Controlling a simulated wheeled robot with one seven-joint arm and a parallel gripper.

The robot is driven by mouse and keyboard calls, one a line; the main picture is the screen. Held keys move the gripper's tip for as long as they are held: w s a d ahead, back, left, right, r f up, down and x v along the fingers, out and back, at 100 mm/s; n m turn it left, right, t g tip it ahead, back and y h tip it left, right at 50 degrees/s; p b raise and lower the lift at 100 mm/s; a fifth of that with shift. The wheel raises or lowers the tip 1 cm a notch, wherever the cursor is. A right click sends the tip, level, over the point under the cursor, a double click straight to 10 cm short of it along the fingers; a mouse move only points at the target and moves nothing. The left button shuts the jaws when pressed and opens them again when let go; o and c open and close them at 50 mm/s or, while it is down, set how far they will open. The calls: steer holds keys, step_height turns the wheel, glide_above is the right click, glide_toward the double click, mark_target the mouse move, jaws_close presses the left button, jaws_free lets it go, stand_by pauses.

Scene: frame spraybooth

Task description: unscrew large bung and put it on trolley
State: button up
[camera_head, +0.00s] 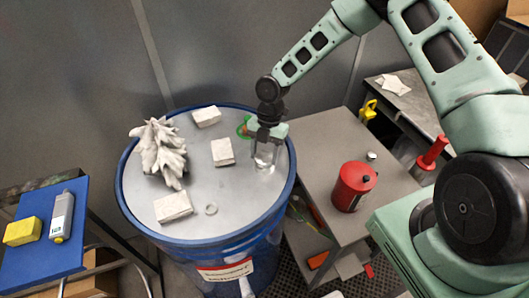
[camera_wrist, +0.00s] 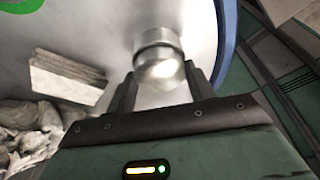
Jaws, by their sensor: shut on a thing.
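A blue drum (camera_head: 137,213) with a grey metal lid stands in the middle of the head view. My gripper (camera_head: 267,150) points down over the lid's right side. In the wrist view my gripper (camera_wrist: 162,82) is shut on a shiny metal cylinder, the large bung (camera_wrist: 158,58), with one finger on each side. The bung is at the lid; I cannot tell whether its thread is still engaged. In the head view the fingers mostly hide it. A grey stand with a lower shelf, seemingly the trolley (camera_head: 318,125), is right of the drum.
A red can (camera_head: 353,187) and a small metal cap (camera_head: 371,156) stand on the grey top. A blue-topped table (camera_head: 40,262) is at left.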

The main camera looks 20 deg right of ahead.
steer(key=n+h, duration=0.1)
steer(key=n, duration=0.3)
steer(key=shift+a+n+g, duration=0.1)
steer(key=shift+n+g, duration=0.3)
steer(key=o, duration=0.6)
steer(key=shift+o, duration=0.2)
steer(key=shift+m, duration=0.3)
